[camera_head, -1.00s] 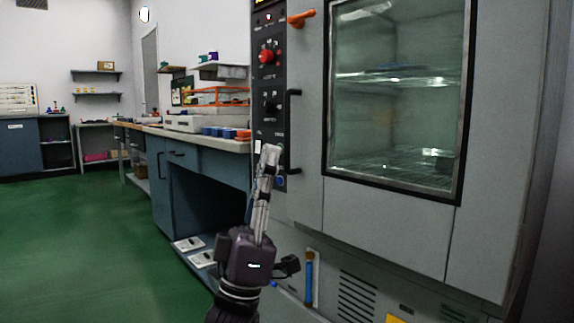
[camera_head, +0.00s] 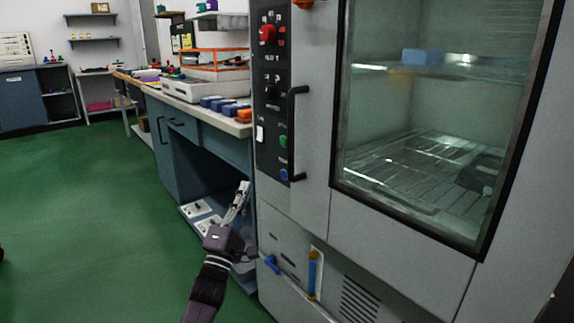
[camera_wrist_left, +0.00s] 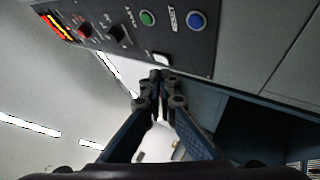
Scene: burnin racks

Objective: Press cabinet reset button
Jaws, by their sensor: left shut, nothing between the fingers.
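The grey cabinet (camera_head: 315,215) stands on the right with a dark control panel (camera_head: 270,95) on its left edge. A blue button (camera_head: 283,175) sits at the panel's bottom, below a green button (camera_head: 283,141). In the left wrist view the blue button (camera_wrist_left: 195,20) is beside a label that I read as "RESET", and the green button (camera_wrist_left: 147,18) is to its left. My left gripper (camera_head: 242,187) is shut and empty, left of and slightly below the blue button, apart from the panel. Its fingertips show in the wrist view (camera_wrist_left: 157,75). My right gripper is not in view.
A black handle (camera_head: 293,130) runs beside the panel, near the buttons. A red knob (camera_head: 267,33) is higher up. A workbench (camera_head: 205,115) with blue and orange bins stands behind my left gripper, with an open shelf below. Green floor is free to the left.

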